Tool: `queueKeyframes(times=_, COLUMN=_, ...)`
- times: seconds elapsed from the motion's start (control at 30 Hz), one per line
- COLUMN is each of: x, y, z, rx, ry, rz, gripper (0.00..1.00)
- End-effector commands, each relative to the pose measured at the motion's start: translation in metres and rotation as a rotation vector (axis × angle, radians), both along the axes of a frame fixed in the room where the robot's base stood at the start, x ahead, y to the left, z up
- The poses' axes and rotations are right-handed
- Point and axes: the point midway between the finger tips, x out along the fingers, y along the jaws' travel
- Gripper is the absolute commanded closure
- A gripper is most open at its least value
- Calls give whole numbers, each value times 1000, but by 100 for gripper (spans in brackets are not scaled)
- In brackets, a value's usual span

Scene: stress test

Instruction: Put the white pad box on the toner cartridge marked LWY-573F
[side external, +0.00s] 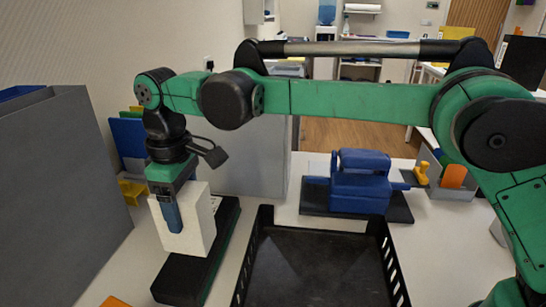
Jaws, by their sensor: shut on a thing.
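The white pad box (201,232) is upright at the left of the side external view. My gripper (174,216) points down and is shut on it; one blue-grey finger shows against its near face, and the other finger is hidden. A long black block (185,281), which looks like a toner cartridge, lies on the table directly below the box. The box's bottom overlaps this block in the picture; I cannot tell whether they touch. No marking LWY-573F can be read on it.
A black slotted tray (262,232) stands empty to the right. Behind it, blue items (360,180) sit on a black base (400,207). A grey bin (455,190) holds orange and yellow things. Grey panels (55,180) stand close on the left.

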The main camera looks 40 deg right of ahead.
Motion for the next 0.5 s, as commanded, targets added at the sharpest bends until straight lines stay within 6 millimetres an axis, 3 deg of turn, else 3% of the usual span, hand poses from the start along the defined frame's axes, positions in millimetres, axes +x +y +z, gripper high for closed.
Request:
queueKeyframes(times=0.3, x=0, y=-1, z=-40, rx=0, ry=0, rz=-1, gripper=92)
queueKeyframes(times=0.5, x=0, y=-1, z=-46, rx=0, ry=0, rz=-1, gripper=92)
